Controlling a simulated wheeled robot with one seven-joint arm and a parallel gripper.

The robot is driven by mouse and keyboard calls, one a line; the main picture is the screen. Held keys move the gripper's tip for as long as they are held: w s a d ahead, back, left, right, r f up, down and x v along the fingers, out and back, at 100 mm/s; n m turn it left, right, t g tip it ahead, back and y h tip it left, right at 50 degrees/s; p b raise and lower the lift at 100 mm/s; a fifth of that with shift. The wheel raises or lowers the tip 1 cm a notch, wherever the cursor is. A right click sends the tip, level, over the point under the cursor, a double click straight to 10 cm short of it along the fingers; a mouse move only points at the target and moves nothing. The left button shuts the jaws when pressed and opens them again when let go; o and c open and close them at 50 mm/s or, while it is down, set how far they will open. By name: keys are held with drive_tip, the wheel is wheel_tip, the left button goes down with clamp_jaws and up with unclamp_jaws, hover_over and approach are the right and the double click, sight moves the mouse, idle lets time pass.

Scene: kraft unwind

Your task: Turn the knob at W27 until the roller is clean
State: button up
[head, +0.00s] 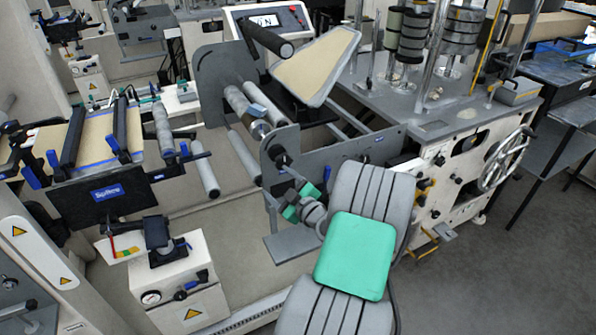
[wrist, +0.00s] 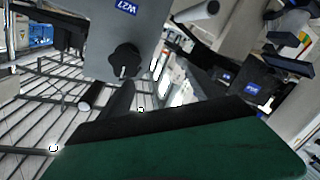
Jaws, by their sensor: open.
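In the wrist view, a black lobed knob (wrist: 125,62) sits on a grey plate (wrist: 100,50) that carries a blue W27 label (wrist: 126,6). One dark green finger of my gripper, with a black pad, fills the bottom of that view, apart from the knob. In the head view, my gripper (head: 300,204) has green parts and is open beside the grey side plate (head: 283,150) of the middle machine. Grey rollers (head: 243,103) run from that plate; I cannot tell which one belongs to W27 or how clean it is. My arm hides part of the machine.
A handwheel (head: 507,158) stands out from the white machine at right. A flat grey bracket (head: 292,245) juts out below my gripper. A white cabinet (head: 176,283) and a roller stand (head: 105,150) are at left. Grey floor is open at the lower right.

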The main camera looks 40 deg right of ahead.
sight(285, 163)
drive_tip(key=s+d+m+h, duration=0.1)
drive_tip(key=s+d+h, duration=0.2)
drive_tip(key=d, duration=0.1)
drive_tip(key=shift+t, duration=0.3)
drive_tip(key=x, duration=1)
drive_tip(key=shift+d+r+p, duration=0.1)
drive_tip(key=shift+d+p, duration=0.05)
drive_tip(key=shift+p, duration=0.15)
